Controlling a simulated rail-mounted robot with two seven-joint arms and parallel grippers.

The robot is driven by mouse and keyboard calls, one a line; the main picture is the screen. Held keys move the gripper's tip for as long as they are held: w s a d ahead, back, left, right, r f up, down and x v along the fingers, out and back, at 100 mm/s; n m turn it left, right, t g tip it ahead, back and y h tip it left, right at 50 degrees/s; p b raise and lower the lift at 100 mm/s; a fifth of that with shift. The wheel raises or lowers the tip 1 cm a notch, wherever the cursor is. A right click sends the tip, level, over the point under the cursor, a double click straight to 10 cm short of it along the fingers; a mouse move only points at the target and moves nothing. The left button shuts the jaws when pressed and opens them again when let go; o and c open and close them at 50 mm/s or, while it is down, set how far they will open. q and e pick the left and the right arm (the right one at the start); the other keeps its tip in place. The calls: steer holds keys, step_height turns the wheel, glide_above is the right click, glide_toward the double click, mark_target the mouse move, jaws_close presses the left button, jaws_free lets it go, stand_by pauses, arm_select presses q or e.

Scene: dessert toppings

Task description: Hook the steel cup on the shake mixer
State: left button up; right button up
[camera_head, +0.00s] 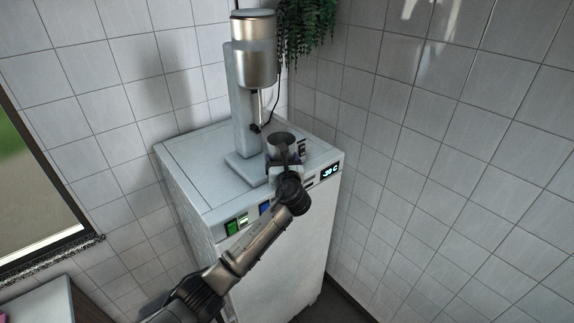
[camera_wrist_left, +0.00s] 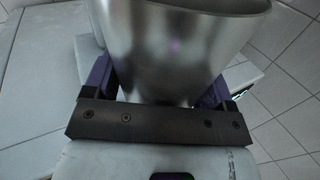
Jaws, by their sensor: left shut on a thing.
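The shake mixer (camera_head: 254,52) stands on the top of a white freezer cabinet, with a steel motor head, a pale column and a thin spindle (camera_head: 256,106) hanging down. The steel cup (camera_head: 281,140) is upright, in front and to the right of the spindle, with its rim below the motor head. My left gripper (camera_head: 285,165) is shut on the cup. In the left wrist view the steel cup (camera_wrist_left: 170,50) sits between the two purple-padded fingers (camera_wrist_left: 155,95). The cup's lower front is hidden by the gripper. My right gripper is in neither view.
The white cabinet (camera_head: 200,178) has a lit temperature display and green and blue switches on its front edge. Its top is clear to the left of the mixer. Tiled walls close in behind and right. A plant (camera_head: 306,28) hangs beside the motor head.

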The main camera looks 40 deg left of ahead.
arm_select(q)
steer(key=a, duration=0.2)
steer(key=w+a, duration=0.1)
steer(key=a, duration=0.1)
steer(key=shift+a+r+p, duration=0.1)
steer(key=shift+a+p, duration=0.2)
steer(key=shift+a, duration=0.05)
steer(key=shift+w+a, duration=0.25)
steer(key=shift+a, duration=0.9)
steer(key=shift+p, duration=0.5)
